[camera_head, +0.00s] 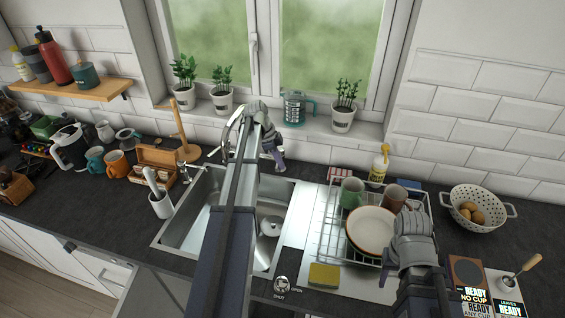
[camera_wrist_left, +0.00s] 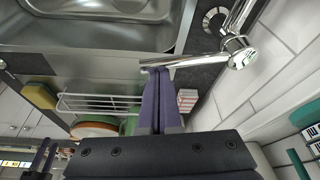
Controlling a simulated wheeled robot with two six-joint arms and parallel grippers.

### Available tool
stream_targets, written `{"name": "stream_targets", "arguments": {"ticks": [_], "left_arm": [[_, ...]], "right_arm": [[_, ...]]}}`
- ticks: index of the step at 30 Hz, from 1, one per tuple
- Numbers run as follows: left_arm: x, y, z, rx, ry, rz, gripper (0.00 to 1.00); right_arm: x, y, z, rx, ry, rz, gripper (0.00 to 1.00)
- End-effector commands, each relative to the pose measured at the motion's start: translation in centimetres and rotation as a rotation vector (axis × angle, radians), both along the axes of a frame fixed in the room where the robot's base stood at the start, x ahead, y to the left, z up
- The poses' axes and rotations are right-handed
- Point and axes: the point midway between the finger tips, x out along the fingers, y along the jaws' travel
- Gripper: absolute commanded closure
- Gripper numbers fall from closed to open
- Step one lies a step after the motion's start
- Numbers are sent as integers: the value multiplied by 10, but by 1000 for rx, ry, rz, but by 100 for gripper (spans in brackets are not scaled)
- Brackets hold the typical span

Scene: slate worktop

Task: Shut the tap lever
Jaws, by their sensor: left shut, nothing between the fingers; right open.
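The chrome tap stands behind the sink (camera_head: 197,222); its curved spout (camera_head: 232,128) shows beside my left arm, which hides much of it. In the left wrist view the tap body (camera_wrist_left: 243,57) is at upper right, with a straight chrome lever (camera_wrist_left: 190,61) reaching left from it. My left gripper (camera_head: 277,158) is at the tap, shut and empty. In the left wrist view its fingertips (camera_wrist_left: 157,70) overlap the lever near its free end; whether they touch, I cannot tell. My right gripper (camera_head: 412,222) is open over the dish rack's right side, its fingertips unclear.
A dish rack (camera_head: 333,232) with mugs and a plate stands right of the sink. A yellow sponge (camera_head: 323,274) lies in front. A marker with SHUT and OPEN (camera_head: 282,287) is at the front edge. A yellow bottle (camera_head: 380,163) and potted plants (camera_head: 343,115) are behind.

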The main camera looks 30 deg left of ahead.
Motion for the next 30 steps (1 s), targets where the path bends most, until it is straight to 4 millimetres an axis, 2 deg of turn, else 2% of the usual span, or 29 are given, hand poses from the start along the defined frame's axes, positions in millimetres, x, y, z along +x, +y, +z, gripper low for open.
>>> {"name": "stream_targets", "arguments": {"ticks": [5, 10, 14, 19, 21, 30], "left_arm": [[-2, 4, -1, 7, 4, 4, 100], [1, -2, 0, 7, 4, 3, 100], [7, -16, 0, 5, 2, 2, 100], [20, -47, 1, 3, 1, -1, 100], [18, -40, 20, 3, 1, 4, 100], [11, -25, 67, 1, 0, 3, 100]], "right_arm": [[0, 0, 0, 0, 0, 0, 50], [0, 0, 0, 0, 0, 0, 50], [0, 0, 0, 0, 0, 0, 50], [0, 0, 1, 0, 0, 0, 50], [0, 0, 20, 0, 0, -2, 50], [0, 0, 67, 2, -1, -12, 50]]}}
